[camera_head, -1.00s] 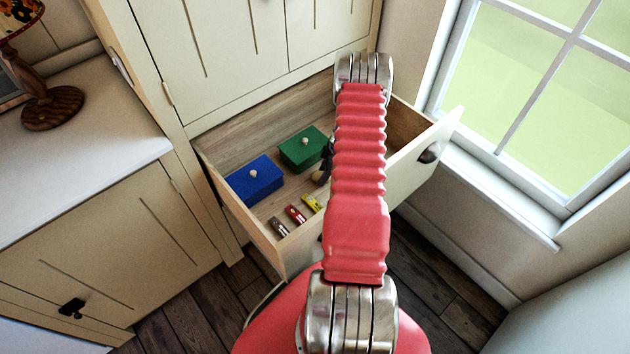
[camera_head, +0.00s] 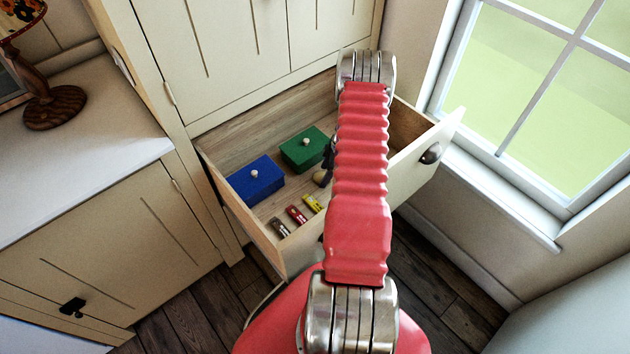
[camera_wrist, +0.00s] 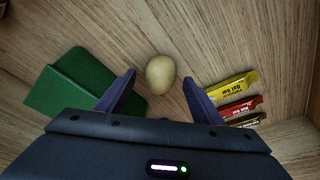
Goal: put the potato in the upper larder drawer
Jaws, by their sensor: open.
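The potato (camera_wrist: 160,75) is pale yellow-brown and lies on the wooden floor of the open larder drawer (camera_head: 230,212). A small part of the potato also shows in the head view (camera_head: 320,177), beside my arm. My gripper (camera_wrist: 158,88) is inside the drawer space, its two dark fingers apart. In the wrist view the potato appears between and slightly beyond the fingertips, with clear space on both sides. Neither finger visibly touches it. In the head view my red arm hides most of the gripper and part of the drawer.
In the drawer are a blue box (camera_head: 255,179), a green box (camera_head: 306,149) close to the left finger, and several wrapped bars: yellow (camera_head: 313,203), red (camera_head: 296,214) and dark (camera_head: 279,227). The window (camera_head: 530,90) is at right. A counter (camera_head: 80,150) with a lamp (camera_head: 50,105) is at left.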

